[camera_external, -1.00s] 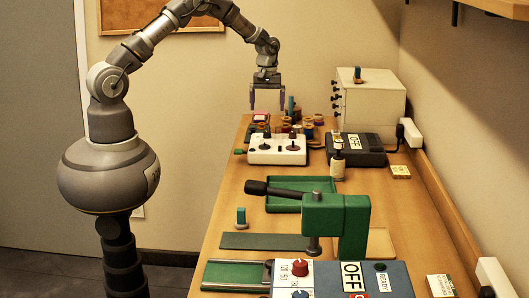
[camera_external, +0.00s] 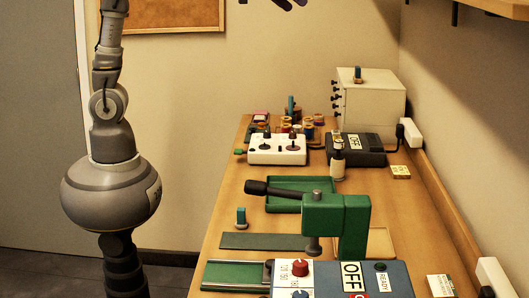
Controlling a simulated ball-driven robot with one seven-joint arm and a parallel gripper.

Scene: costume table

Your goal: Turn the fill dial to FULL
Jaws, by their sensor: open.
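No dial with a legible FULL label shows, so I cannot tell which knob is the fill dial. At the near end, a blue-grey machine panel (camera_external: 392,284) carries a red knob (camera_external: 300,267) beside small numbers and a blue knob (camera_external: 300,293), partly cut off by the lower edge. My gripper (camera_external: 277,3) is at the top edge, mostly out of frame.
A green press (camera_external: 340,217) with a black-ended lever stands over the near machine. A green tray (camera_external: 285,205), thread spools (camera_external: 308,130), a dark box marked OFF (camera_external: 355,150) and a white drawer cabinet (camera_external: 375,105) fill the table (camera_external: 222,215). A shelf overhangs at upper right.

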